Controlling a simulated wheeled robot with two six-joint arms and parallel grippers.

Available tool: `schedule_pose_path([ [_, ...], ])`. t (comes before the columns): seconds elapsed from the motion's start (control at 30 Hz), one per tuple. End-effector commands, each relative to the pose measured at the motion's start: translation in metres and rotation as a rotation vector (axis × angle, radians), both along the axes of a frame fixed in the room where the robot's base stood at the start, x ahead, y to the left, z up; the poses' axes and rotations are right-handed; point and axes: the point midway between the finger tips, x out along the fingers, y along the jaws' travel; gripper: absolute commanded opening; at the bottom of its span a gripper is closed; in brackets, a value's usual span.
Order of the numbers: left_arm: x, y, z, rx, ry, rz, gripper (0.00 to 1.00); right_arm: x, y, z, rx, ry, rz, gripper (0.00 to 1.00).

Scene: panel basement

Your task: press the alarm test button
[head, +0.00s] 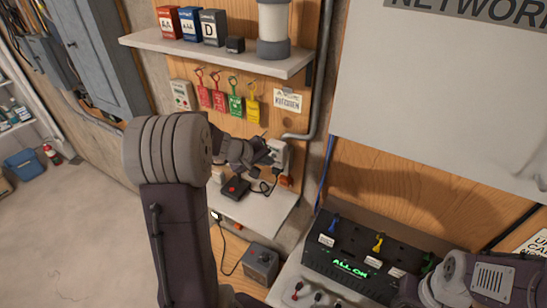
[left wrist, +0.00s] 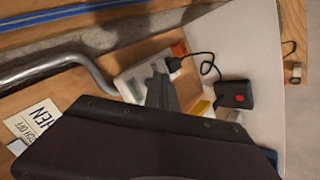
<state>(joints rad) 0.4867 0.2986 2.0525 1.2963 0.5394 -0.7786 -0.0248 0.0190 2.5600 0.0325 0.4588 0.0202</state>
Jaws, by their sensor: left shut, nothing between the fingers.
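A small black box with a red button (head: 236,187) lies on the lower white shelf (head: 262,213). It also shows in the left wrist view (left wrist: 238,94), with a black cable running to a pale wall unit (left wrist: 143,80). I cannot read a label on it. My left gripper (head: 264,149) is shut and empty, above and beyond the black box, close to the pale wall unit (head: 281,155). In the left wrist view its grey fingers (left wrist: 161,92) overlap that unit; I cannot tell whether they touch. My right arm shows at the lower right, but its fingertips do not show.
A white box with small buttons (head: 181,95) is on the wooden wall beside several hanging coloured tags. An upper shelf (head: 222,52) holds binders and a cylinder. A grey pipe (head: 318,100) runs down the wall. A black switch panel (head: 350,255) stands at lower right.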

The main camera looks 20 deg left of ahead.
Motion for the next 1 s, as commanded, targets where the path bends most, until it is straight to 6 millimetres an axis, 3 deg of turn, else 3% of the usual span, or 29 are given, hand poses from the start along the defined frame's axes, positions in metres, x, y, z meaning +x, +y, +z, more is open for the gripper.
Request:
schedule_pose_path([
  [1.0, 0.0085, -0.0007, -0.0003, 0.0, 0.0, 0.0, 0.0, 0.0, 0.0, -0.0016, 0.0, 0.0, 0.0, 0.36],
])
